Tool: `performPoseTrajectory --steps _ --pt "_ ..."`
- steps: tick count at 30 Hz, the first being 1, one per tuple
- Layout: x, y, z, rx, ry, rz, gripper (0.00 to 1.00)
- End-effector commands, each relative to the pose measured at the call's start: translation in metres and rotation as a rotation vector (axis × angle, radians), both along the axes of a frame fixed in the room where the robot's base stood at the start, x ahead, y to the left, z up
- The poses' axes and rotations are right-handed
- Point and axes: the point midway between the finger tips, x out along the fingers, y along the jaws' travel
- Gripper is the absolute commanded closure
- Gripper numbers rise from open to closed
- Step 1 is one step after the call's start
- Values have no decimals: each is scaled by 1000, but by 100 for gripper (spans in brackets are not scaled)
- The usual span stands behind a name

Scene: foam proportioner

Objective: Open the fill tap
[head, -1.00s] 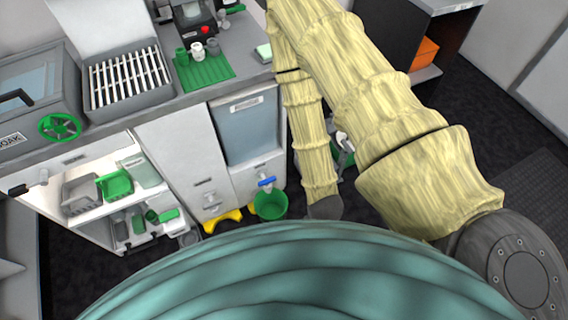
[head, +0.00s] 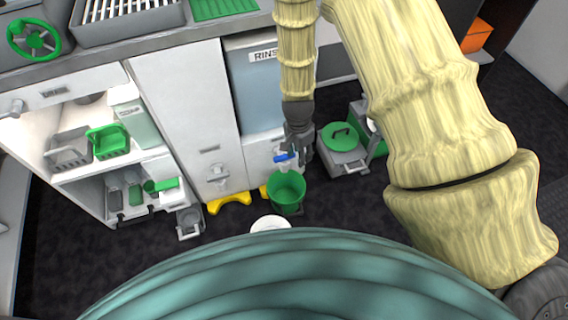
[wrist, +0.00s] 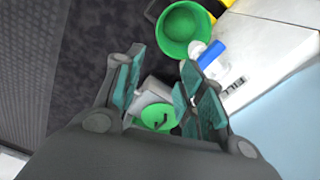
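The fill tap has a blue handle (head: 284,158) and sits low on the white cabinet front, above a green bucket (head: 286,189). In the wrist view the blue handle (wrist: 211,54) shows just beyond the right finger, with a white spout beside it and a small label reading FILL (wrist: 232,87). My gripper (head: 301,148) is right beside the handle in the head view, on its right, and covers part of the tap area. In the wrist view my gripper (wrist: 160,85) is open with nothing between its fingers. I cannot tell whether a finger touches the handle.
A grey container with a green lid (head: 340,137) stands on the floor to the right. A shelf with green and grey bins (head: 108,141) is farther left.

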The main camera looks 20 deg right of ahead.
Motion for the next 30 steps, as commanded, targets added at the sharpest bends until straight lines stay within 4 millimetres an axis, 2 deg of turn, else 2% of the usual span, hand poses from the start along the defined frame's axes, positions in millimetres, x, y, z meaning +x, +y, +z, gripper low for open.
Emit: performPoseTrajectory --steps 1,4,10,14,17,30 --pt "17 4 -10 6 -11 -50 61" --pt "40 11 -5 22 -18 -153 61" --pt "67 23 5 49 -22 -288 61" --pt "75 26 9 56 -23 -323 61" --pt "75 27 5 58 -21 -330 61" --pt "74 27 -62 58 -19 -327 61"
